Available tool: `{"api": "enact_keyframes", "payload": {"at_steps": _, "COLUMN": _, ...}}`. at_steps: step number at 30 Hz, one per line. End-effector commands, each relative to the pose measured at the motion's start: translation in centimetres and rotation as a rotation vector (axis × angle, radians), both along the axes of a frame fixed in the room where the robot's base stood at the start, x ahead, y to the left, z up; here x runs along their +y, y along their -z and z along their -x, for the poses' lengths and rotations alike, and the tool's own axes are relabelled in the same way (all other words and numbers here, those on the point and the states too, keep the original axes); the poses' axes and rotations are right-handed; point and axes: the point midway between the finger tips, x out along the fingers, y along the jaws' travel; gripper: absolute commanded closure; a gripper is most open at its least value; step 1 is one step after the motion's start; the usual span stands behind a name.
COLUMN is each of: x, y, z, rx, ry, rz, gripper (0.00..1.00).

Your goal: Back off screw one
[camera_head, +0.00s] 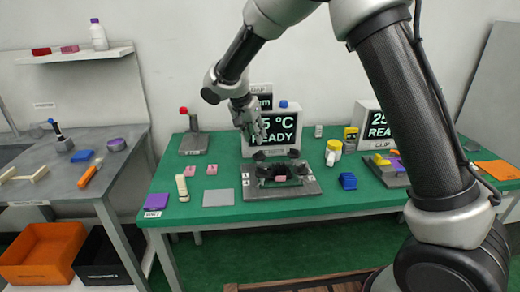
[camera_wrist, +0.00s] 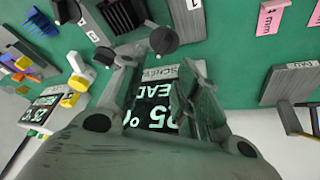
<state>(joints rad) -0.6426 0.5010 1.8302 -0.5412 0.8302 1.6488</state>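The dark fixture (camera_head: 283,172) sits on a grey base plate (camera_head: 312,188) at the middle of the green table. Several round black knobs show on it, one at its back left (camera_head: 259,156) and one at its back right (camera_head: 293,154). Which one is screw one I cannot tell. My gripper (camera_head: 256,138) is above and behind the back left knob, in front of the display box, apart from the fixture. In the wrist view my gripper (camera_wrist: 160,78) is open and empty, with the display (camera_wrist: 160,105) showing between its fingers. Round black knobs (camera_wrist: 163,40) (camera_wrist: 103,56) lie beyond the fingertips.
A display box reading READY (camera_head: 284,130) stands behind the fixture. A lever stand (camera_head: 194,143) is at the back left. A yellow-and-white valve piece (camera_head: 333,152) stands back right.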

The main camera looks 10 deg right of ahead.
Motion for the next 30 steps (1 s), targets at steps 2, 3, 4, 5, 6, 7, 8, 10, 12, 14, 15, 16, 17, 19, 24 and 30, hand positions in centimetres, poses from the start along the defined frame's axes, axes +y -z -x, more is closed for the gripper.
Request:
{"api": "enact_keyframes", "payload": {"at_steps": 2, "x": 0.0, "y": 0.1, "z": 0.0, "rx": -0.025, "ry": 0.076, "rz": -0.023, "gripper": 0.68}}
{"api": "enact_keyframes", "payload": {"at_steps": 3, "x": 0.0, "y": 0.1, "z": 0.0, "rx": -0.033, "ry": 0.106, "rz": -0.034, "gripper": 0.68}}
{"api": "enact_keyframes", "payload": {"at_steps": 4, "x": -0.1, "y": 0.2, "z": -0.1, "rx": -0.038, "ry": 0.122, "rz": -0.038, "gripper": 0.68}}
{"api": "enact_keyframes", "payload": {"at_steps": 5, "x": -0.1, "y": 0.3, "z": -0.1, "rx": -0.041, "ry": 0.133, "rz": -0.041, "gripper": 0.68}}
{"api": "enact_keyframes", "payload": {"at_steps": 6, "x": -0.2, "y": 0.6, "z": -0.2, "rx": -0.042, "ry": 0.141, "rz": -0.043, "gripper": 0.68}}
{"api": "enact_keyframes", "payload": {"at_steps": 7, "x": -0.3, "y": 0.9, "z": -0.2, "rx": -0.042, "ry": 0.144, "rz": -0.043, "gripper": 0.68}}
{"api": "enact_keyframes", "payload": {"at_steps": 8, "x": -0.4, "y": 1.3, "z": -0.3, "rx": -0.042, "ry": 0.145, "rz": -0.043, "gripper": 0.68}}
{"api": "enact_keyframes", "payload": {"at_steps": 10, "x": -0.8, "y": 2.3, "z": -0.6, "rx": -0.041, "ry": 0.144, "rz": -0.042, "gripper": 0.68}}
{"api": "enact_keyframes", "payload": {"at_steps": 12, "x": -1.1, "y": 3.5, "z": -0.9, "rx": -0.041, "ry": 0.145, "rz": -0.041, "gripper": 0.68}}
{"api": "enact_keyframes", "payload": {"at_steps": 14, "x": -1.4, "y": 4.5, "z": -1.2, "rx": -0.041, "ry": 0.143, "rz": -0.041, "gripper": 0.68}}
{"api": "enact_keyframes", "payload": {"at_steps": 15, "x": -1.6, "y": 5.1, "z": -1.4, "rx": -0.041, "ry": 0.143, "rz": -0.041, "gripper": 0.68}}
{"api": "enact_keyframes", "payload": {"at_steps": 16, "x": -1.7, "y": 5.4, "z": -1.5, "rx": -0.041, "ry": 0.143, "rz": -0.043, "gripper": 0.68}}
{"api": "enact_keyframes", "payload": {"at_steps": 17, "x": -1.8, "y": 5.8, "z": -1.6, "rx": -0.041, "ry": 0.144, "rz": -0.043, "gripper": 0.68}}
{"api": "enact_keyframes", "payload": {"at_steps": 19, "x": -2.0, "y": 6.5, "z": -1.8, "rx": -0.041, "ry": 0.143, "rz": -0.041, "gripper": 0.68}}
{"api": "enact_keyframes", "payload": {"at_steps": 24, "x": -2.2, "y": 7.3, "z": -2.1, "rx": -0.042, "ry": 0.142, "rz": -0.044, "gripper": 0.68}}
{"api": "enact_keyframes", "payload": {"at_steps": 30, "x": -2.2, "y": 7.3, "z": -2.1, "rx": -0.042, "ry": 0.142, "rz": -0.044, "gripper": 0.68}}
